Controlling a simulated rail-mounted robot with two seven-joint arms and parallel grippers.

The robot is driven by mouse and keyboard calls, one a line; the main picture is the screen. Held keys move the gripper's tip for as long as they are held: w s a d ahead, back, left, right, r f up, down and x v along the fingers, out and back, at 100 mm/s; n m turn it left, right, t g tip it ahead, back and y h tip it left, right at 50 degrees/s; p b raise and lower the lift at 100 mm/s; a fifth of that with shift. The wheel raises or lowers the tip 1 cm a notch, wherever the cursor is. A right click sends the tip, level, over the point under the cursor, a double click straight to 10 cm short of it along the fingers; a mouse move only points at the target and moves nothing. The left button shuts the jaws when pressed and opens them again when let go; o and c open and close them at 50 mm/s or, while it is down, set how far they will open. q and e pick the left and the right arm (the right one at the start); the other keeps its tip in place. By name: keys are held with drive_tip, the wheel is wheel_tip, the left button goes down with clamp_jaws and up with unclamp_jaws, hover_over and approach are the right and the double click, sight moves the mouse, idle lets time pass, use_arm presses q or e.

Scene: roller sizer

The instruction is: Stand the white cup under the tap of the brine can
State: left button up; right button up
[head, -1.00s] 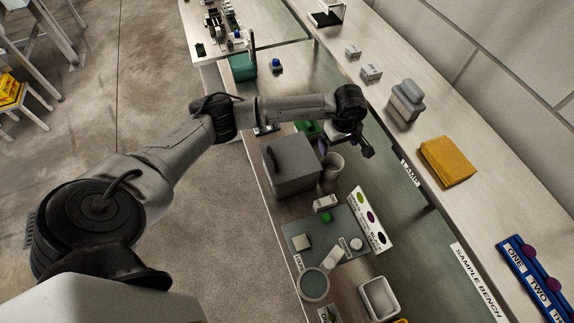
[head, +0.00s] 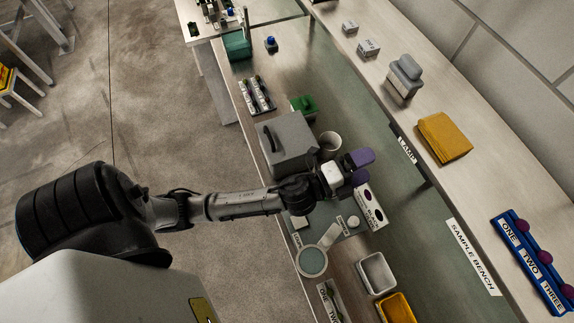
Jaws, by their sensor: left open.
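A pale open-topped cup (head: 330,141), which looks like the white cup, stands on the bench just right of a grey boxy container (head: 286,144). The container has a dark handle on top and may be the brine can; I cannot make out a tap on it. My left gripper (head: 360,168) has purple fingers, open and empty. My right gripper is not in view.
A green object (head: 303,104) and a rack of small items (head: 257,95) lie beyond the container. A white tray (head: 377,273) and a yellow tray (head: 397,307) stand at the near end. A raised shelf with a yellow cloth (head: 444,137) runs along the right.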

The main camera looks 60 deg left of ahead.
use_arm(q)
drive_tip(key=s+a+f+n+g+y, duration=0.2)
drive_tip(key=s+a+f+n+g, duration=0.1)
drive_tip(key=s+f+n+g, duration=0.3)
drive_tip(key=s+a+f+n+g+y, duration=0.2)
drive_tip(key=s+f+n+g, duration=0.3)
drive_tip(key=s+f+n, duration=0.3)
drive_tip(key=s+n+y, duration=0.1)
drive_tip(key=s, duration=0.2)
drive_tip(key=shift+s+a+g, duration=0.25)
drive_tip(key=shift+a+g, duration=0.15)
drive_tip(key=shift+o, duration=0.5)
drive_tip(key=s+d+f+n+g+h, duration=0.1)
drive_tip(key=s+n+g, duration=0.1)
drive_tip(key=s, duration=0.5)
drive_tip(key=shift+s+f+g, duration=0.25)
drive_tip(key=shift+s+g, duration=0.15)
drive_tip(key=shift+g, duration=0.5)
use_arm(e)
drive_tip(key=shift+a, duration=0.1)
